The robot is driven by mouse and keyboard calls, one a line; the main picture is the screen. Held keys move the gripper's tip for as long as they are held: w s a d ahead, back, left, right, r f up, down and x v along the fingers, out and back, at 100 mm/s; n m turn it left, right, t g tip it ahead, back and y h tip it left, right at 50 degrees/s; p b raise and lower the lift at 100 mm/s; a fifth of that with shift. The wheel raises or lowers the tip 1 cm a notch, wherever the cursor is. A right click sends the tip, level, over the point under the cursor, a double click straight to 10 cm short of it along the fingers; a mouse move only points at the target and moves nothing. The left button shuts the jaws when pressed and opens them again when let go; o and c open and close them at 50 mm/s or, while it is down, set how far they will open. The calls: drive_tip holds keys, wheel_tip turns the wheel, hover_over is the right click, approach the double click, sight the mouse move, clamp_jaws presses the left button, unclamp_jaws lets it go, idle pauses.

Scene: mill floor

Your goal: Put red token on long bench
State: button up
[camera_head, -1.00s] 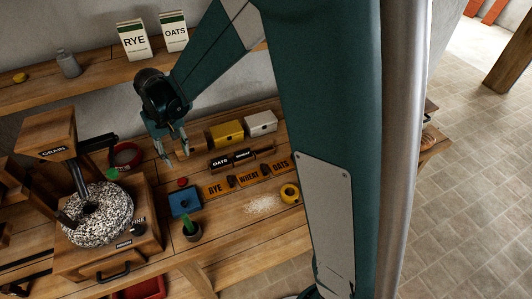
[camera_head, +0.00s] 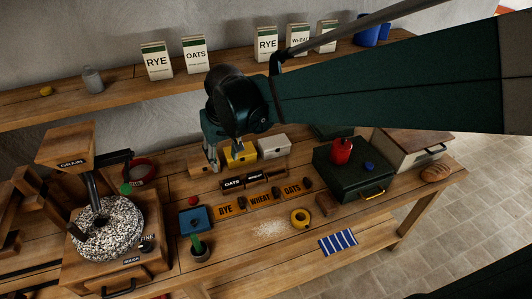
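My gripper (camera_head: 226,163) is above the rear of the bench, in front of the yellow box (camera_head: 240,154). It is up and to the right of the token in the picture. Its fingers look apart, with nothing seen between them.
The grain mill (camera_head: 105,222) stands at the left, with a green token (camera_head: 126,189) on it. A dark green case (camera_head: 352,180) at the right carries a red can (camera_head: 341,151) and a blue token (camera_head: 369,166). A yellow ring (camera_head: 300,218) and striped cloth (camera_head: 338,241) lie in front.

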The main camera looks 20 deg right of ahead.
drive_tip(key=s+d+r+t, duration=0.1)
drive_tip(key=s+d+t, duration=0.1)
drive_tip(key=s+d, duration=0.4)
drive_tip(key=s+d+r+m+t, duration=0.1)
drive_tip(key=s+d+r+t, duration=0.1)
drive_tip(key=s+d, duration=0.4)
drive_tip(key=shift+s+r+m+h, duration=0.3)
drive_tip(key=shift+s, duration=2.35)
